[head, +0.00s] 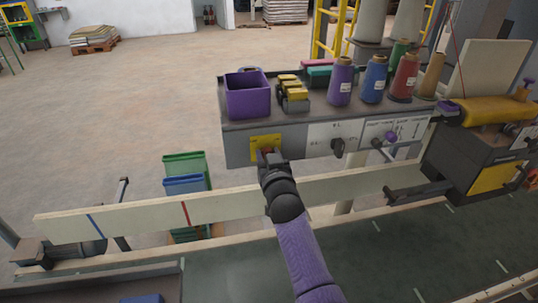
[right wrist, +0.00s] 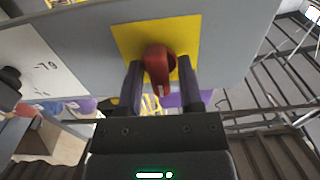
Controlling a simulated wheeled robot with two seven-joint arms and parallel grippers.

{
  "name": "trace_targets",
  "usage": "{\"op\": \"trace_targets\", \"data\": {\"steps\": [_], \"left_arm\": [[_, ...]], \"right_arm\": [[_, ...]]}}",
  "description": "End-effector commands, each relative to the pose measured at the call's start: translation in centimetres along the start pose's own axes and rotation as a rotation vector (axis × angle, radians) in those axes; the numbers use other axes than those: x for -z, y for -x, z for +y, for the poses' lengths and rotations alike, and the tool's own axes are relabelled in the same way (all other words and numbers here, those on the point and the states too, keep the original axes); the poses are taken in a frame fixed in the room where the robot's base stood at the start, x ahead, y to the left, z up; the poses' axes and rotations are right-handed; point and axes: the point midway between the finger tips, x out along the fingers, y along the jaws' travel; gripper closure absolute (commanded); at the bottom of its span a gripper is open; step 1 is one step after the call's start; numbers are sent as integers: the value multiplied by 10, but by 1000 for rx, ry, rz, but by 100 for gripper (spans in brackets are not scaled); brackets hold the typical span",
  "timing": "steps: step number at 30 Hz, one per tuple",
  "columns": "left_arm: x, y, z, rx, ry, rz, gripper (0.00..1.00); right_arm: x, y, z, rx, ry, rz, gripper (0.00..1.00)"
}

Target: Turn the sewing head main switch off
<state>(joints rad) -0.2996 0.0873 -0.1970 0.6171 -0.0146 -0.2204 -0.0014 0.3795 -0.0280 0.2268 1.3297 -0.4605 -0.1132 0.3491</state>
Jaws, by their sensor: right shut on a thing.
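The main switch is a red rotary knob (right wrist: 157,62) on a yellow plate (right wrist: 128,38), and the handle points roughly downward in the right wrist view. In the head view the yellow plate (head: 265,142) is at the left of the grey control box's front, and the knob is mostly hidden behind my gripper. My right gripper (right wrist: 160,72) has a dark finger on each side of the knob and is shut on it; it also shows in the head view (head: 270,157). My left gripper is not in view.
The grey box (head: 237,148) also carries a black knob (head: 338,146) and labelled panels. A purple bin (head: 247,97) and thread cones, such as a blue one (head: 374,80), stand on top. A long pale board (head: 140,217) runs below the box.

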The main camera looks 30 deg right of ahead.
Motion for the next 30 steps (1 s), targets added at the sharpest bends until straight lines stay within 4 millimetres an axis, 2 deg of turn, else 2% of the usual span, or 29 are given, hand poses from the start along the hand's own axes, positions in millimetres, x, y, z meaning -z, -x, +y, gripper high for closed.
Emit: {"op": "trace_targets", "data": {"steps": [9,18,30], "left_arm": [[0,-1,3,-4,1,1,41],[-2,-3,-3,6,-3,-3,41],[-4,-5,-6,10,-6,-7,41]], "right_arm": [[-2,0,-2,0,297,-3,100],[-2,0,-3,1,550,-3,100],[-3,0,-4,1,753,-3,100]]}}
